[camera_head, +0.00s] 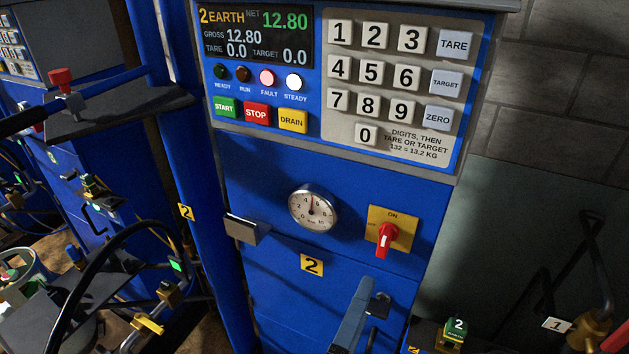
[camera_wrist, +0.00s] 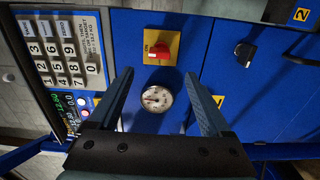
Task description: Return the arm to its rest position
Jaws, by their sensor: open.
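My gripper (camera_wrist: 160,74) is in the wrist view, its two dark fingers spread apart with nothing between them. They point at the blue cabinet front (camera_wrist: 190,35). Past the gap is a round white dial gauge (camera_wrist: 157,98), which also shows in the head view (camera_head: 313,208). A red switch (camera_wrist: 159,52) on a yellow plate lies beyond the fingertips; in the head view this switch (camera_head: 387,238) is right of the gauge, its handle hanging down from ON. A grey bar low in the head view may be one of my fingers; I cannot tell.
A keypad panel (camera_head: 373,75) sits above the gauge, with a display (camera_head: 257,35) reading net 12.80. The FAULT and STEADY lamps look bright. Another blue station (camera_head: 85,190) with hoses stands left. Brass fittings and a green-topped valve (camera_head: 455,331) are at lower right.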

